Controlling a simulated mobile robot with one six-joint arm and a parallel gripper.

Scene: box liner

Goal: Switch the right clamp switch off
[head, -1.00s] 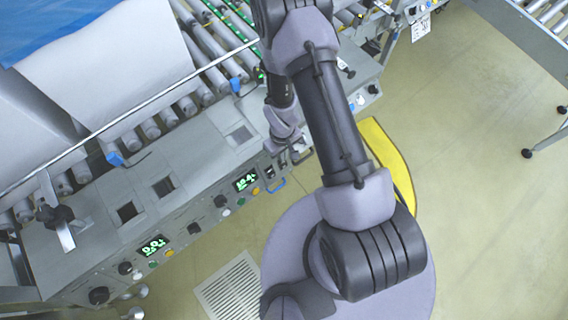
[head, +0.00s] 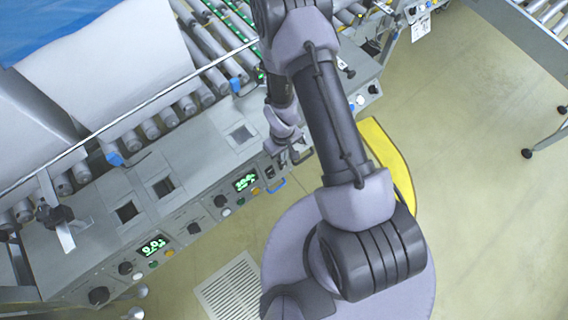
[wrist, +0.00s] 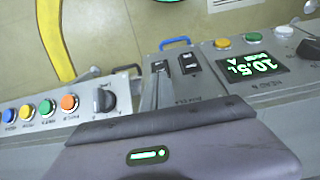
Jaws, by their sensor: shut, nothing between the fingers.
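Two black rocker switches (wrist: 190,68) sit side by side on the grey control panel in the wrist view, between the green display and a black rotary knob. I cannot read their labels or tell which way each is tipped. My gripper (wrist: 155,84) is shut and empty, its narrow grey fingers reaching over the panel by the left-hand rocker in that view and partly covering it. I cannot tell whether they touch it. In the head view my gripper (head: 296,156) is at the panel's front edge, right of the lit display (head: 246,181), and the arm hides part of the panel.
A black rotary knob (wrist: 104,99) and several coloured buttons stand left of the fingers in the wrist view. A blue handle (head: 277,185) sticks out from the panel front. A roller conveyor (head: 209,67) lies behind the panel; open floor lies to the right.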

